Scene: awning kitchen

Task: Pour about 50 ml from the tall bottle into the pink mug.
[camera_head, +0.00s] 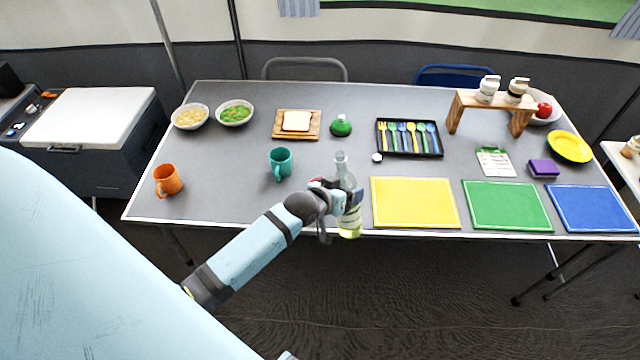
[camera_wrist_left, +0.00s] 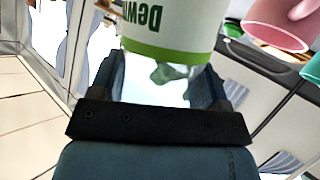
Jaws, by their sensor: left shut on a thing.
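My left gripper (camera_head: 343,196) is shut on the tall bottle (camera_head: 349,222), a clear bottle with a pale label and yellow-green liquid. The bottle is upright, with its open-looking neck at the top, near the table's front edge. The pink mug (camera_wrist_left: 282,24) shows at the upper right of the left wrist view, apart from the bottle. In the head view I cannot make it out clearly; my gripper may hide it. My right gripper is not in view.
A teal mug (camera_head: 281,162) and an orange mug (camera_head: 168,179) stand to the left. A small white cap (camera_head: 377,157) lies behind the bottle. Yellow (camera_head: 415,203), green (camera_head: 507,206) and blue (camera_head: 594,208) mats line the front right. A cutlery tray (camera_head: 409,153) lies farther back.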

